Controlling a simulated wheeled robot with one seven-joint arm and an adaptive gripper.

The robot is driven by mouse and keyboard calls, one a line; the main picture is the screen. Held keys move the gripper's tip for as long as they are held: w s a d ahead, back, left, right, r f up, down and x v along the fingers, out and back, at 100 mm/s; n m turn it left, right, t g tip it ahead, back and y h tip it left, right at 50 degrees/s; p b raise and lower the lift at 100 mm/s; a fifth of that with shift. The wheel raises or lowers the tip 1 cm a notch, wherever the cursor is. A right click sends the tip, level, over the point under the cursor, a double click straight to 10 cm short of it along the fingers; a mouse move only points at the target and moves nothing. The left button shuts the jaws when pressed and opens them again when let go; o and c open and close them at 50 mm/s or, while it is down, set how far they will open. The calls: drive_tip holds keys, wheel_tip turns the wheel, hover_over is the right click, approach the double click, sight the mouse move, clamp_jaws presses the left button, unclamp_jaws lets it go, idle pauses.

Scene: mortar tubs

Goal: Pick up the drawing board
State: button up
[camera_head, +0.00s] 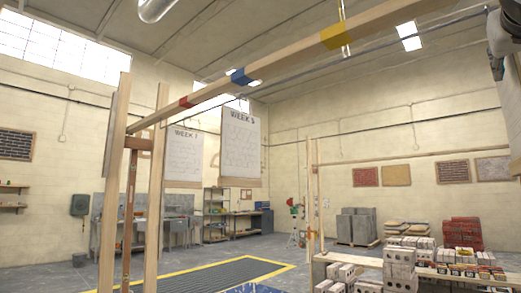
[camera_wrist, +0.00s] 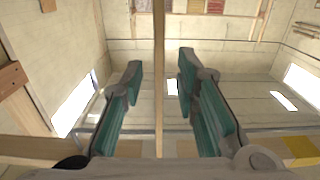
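I cannot tell for certain which thing is the drawing board. Two pale sheets with wooden lower edges hang below the long overhead beam in the head view: one marked WEEK 5 (camera_head: 240,150), and a second sheet (camera_head: 183,157) to its left, with a partly legible WEEK heading. In the wrist view my gripper (camera_wrist: 160,64) is open, its two teal-padded fingers apart. A thin pale wooden strip (camera_wrist: 159,90) shows upright in the gap between the fingers, with space on both sides. Whether it is a board seen edge-on, and its depth, is unclear. My gripper's fingers are not clear in the head view.
The wooden overhead beam (camera_head: 290,57) with red, blue and yellow bands crosses the head view, carried at left by wooden posts (camera_head: 154,190). A bench with bricks (camera_head: 400,262) stands at right. A yellow-edged dark floor mat (camera_head: 225,276) lies on the floor.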

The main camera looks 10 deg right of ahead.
sight(508, 72)
drive_tip(key=shift+p+x, duration=1)
drive_tip(key=shift+x, duration=1.9)
drive_tip(key=shift+r, duration=0.1)
clamp_jaws()
